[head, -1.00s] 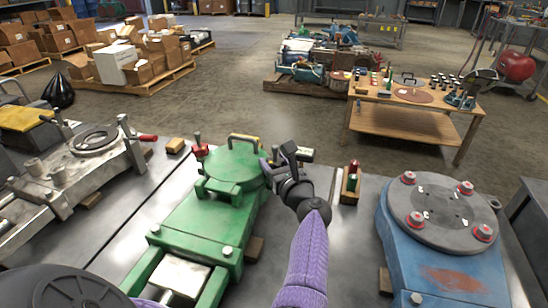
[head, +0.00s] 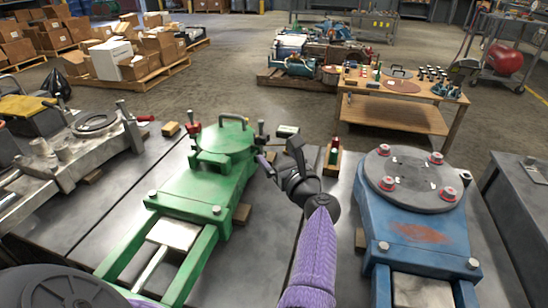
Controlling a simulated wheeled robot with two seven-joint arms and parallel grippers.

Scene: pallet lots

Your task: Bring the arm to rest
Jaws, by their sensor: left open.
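My left gripper (head: 281,158) is open and empty at the end of the purple-sleeved arm. It stands just right of the green machine (head: 205,180), apart from its round lid as far as I can tell. The green lid carries a raised handle (head: 232,119) on top, with upright clamp levers at its sides. The arm hides part of the grey bench top between the green machine and the blue one. My right gripper is not in view.
The blue machine (head: 415,232) with a grey round plate and red-ringed studs stands to the right. A grey metal fixture (head: 75,150) is at the left. A small wooden rack (head: 332,158) stands behind the gripper. A wooden table (head: 398,112) with parts stands beyond the bench.

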